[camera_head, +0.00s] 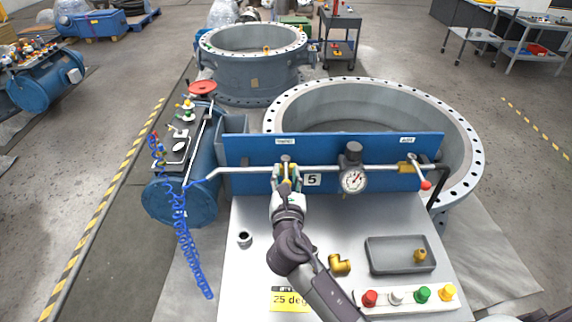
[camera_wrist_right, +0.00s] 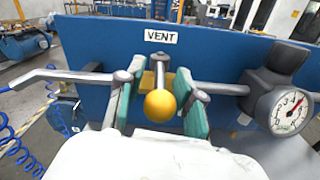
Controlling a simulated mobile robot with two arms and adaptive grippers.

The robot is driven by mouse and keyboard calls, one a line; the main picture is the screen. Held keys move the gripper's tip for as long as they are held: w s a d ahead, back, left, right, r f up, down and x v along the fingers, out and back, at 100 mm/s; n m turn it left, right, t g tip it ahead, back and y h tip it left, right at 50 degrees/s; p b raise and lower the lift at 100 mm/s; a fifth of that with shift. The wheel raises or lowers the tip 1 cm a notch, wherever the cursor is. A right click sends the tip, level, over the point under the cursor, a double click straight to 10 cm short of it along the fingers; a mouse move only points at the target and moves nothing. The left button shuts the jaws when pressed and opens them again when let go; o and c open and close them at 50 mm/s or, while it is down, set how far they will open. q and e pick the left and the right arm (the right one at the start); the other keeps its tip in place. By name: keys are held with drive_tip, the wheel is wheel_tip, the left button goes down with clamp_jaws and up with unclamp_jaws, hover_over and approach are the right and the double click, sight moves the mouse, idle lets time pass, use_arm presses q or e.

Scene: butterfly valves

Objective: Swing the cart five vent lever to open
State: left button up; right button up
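The vent lever is a grey bar with a yellow ball knob (camera_wrist_right: 160,106), seen below the VENT label (camera_wrist_right: 160,36) in the right wrist view. The knob points toward my wrist camera. My right gripper (camera_head: 287,174) is at the valve, on the pipe left of the number 5 plate (camera_head: 312,180). In the wrist view its teal-padded fingers (camera_wrist_right: 158,88) stand on either side of the lever and knob, with gaps visible beside the knob. The gripper hides most of the lever in the head view. My left gripper is not in view.
A pressure gauge (camera_head: 354,180) sits on the pipe to the right. Farther right is a red-tipped lever (camera_head: 420,178). The blue panel (camera_head: 345,151) stands behind the pipe. The cart top (camera_head: 260,215) holds a grey tray (camera_head: 375,264), brass fittings (camera_head: 340,264) and several coloured buttons (camera_head: 423,294).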

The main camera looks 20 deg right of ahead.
drive_tip(key=shift+w+d+r, duration=0.1)
drive_tip(key=shift+w+d, duration=0.05)
drive_tip(key=shift+w, duration=0.65)
drive_tip(key=shift+w+d, duration=0.15)
drive_tip(key=shift+w, duration=0.05)
clamp_jaws()
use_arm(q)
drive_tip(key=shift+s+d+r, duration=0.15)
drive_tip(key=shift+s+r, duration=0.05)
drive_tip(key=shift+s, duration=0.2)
use_arm(e)
drive_tip(key=shift+s, duration=0.15)
drive_tip(key=shift+r, duration=0.1)
